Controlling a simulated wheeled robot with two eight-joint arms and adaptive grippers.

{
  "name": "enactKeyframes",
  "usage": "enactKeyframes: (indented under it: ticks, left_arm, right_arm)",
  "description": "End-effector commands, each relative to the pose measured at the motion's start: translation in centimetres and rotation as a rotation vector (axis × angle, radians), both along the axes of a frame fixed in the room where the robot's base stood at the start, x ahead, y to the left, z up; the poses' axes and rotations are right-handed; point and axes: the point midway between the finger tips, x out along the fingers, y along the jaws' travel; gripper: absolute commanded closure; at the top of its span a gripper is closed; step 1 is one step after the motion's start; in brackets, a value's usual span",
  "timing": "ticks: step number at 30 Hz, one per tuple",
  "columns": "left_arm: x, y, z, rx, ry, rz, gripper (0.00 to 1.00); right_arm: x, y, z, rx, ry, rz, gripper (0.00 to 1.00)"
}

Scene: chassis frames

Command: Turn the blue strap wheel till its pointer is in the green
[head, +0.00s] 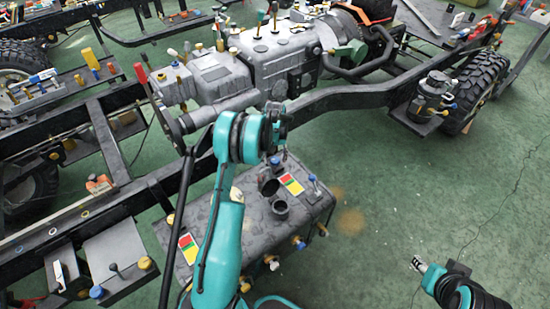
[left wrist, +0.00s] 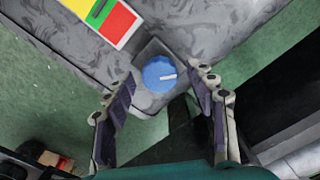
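The blue strap wheel (left wrist: 158,73) sits on a small grey square base at the edge of a grey tank (head: 318,210). Its white pointer mark points right in the left wrist view. A colour plate (left wrist: 118,22) with yellow, green and red lies up and left of the wheel; the pointer is not on its green. My left gripper (left wrist: 165,112) is open, its fingers on either side below the wheel, with nothing between them. In the head view my left gripper (head: 277,143) is above the tank's far edge, partly hidden by its arm. My right gripper (head: 418,265) is low at the right, away from the tank.
A second colour plate (head: 188,248) and black round fittings (head: 280,207) are on the tank top. The black chassis rail (head: 340,97) and a grey engine (head: 280,50) lie beyond it. Green floor (head: 400,190) is clear to the right.

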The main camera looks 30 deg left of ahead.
Motion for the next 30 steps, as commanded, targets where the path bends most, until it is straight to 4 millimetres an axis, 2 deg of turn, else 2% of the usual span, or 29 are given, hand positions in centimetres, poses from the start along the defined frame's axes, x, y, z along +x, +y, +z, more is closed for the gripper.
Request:
enactKeyframes:
  ticks: [5,8,21,25,30]
  left_arm:
    - [0.0,0.0,0.1,0.000,0.000,0.000,0.44]
    - [0.0,0.0,1.0,0.000,0.000,0.000,0.44]
    - [0.0,0.0,9.8,0.000,0.000,0.000,0.44]
    - [0.0,0.0,11.3,0.000,0.000,0.000,0.44]
    - [0.0,0.0,12.0,0.000,0.000,0.000,0.44]
  right_arm:
    - [0.0,0.0,0.0,0.000,0.000,0.000,0.60]
    - [0.0,0.0,0.0,0.000,0.000,0.000,0.60]
    - [0.0,0.0,0.0,0.000,0.000,0.000,0.60]
    - [0.0,0.0,0.0,0.000,0.000,0.000,0.60]
    - [0.0,0.0,0.0,0.000,0.000,0.000,0.60]
